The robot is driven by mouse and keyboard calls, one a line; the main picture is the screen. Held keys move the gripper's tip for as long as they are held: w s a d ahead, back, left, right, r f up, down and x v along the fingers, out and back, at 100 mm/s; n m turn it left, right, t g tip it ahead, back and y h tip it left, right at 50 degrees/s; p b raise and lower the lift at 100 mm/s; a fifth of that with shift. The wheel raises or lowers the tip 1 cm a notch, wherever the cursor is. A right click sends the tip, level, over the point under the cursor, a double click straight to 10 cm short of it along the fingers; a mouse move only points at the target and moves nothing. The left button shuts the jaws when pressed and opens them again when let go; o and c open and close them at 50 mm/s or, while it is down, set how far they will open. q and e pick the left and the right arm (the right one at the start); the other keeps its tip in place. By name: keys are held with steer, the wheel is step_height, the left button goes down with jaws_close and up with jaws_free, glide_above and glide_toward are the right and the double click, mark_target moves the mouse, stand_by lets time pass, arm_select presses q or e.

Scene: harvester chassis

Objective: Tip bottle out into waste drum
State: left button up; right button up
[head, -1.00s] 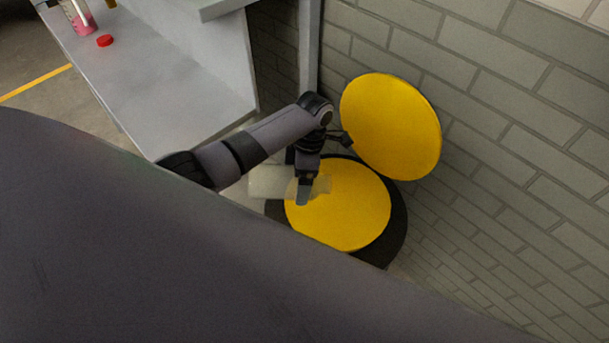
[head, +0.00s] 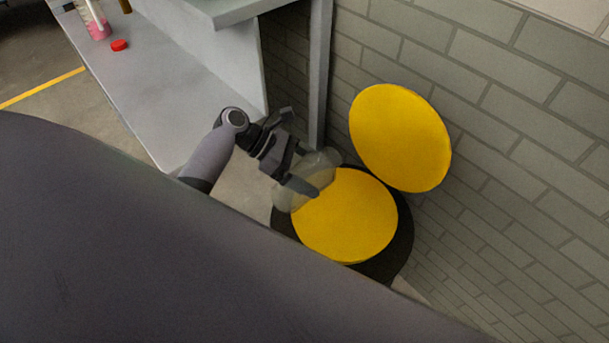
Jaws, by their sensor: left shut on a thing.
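The waste drum (head: 405,240) is black with a round yellow top (head: 350,220). A yellow disc-shaped lid (head: 400,138) stands raised behind it, near the brick wall. My left gripper (head: 297,172) is shut on a pale, see-through bottle (head: 321,164) at the drum's far left edge. In the picture the bottle slants from lower left to upper right and overlaps the yellow top. I cannot tell its exact tilt, its height above the drum or whether anything is inside. My right gripper is not in view.
A grey bench (head: 165,90) at upper left carries a red cap (head: 120,45) and a vessel with pink liquid (head: 98,27). A grey post (head: 318,80) and the brick wall (head: 520,150) stand behind the drum. My own dark body fills the lower left.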

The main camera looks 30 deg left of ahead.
arm_select(q)
steer(key=shift+w+d+t+h+b, duration=0.15)
steer(key=shift+d+t+h+b, duration=0.2)
steer(key=shift+h, duration=0.35)
steer(key=h+b, duration=0.1)
steer(key=b, duration=0.1)
steer(key=w+d+t+h+b, duration=0.1)
steer(key=h+b, duration=0.1)
steer(key=shift+d+f+m, duration=0.15)
steer(key=shift+f+m, duration=0.15)
steer(key=shift+f, duration=0.1)
steer(key=shift+w+d+r+t+h+b, duration=0.15)
steer(key=shift+d+t+h+b, duration=0.25)
steer(key=shift+h+b, duration=0.55)
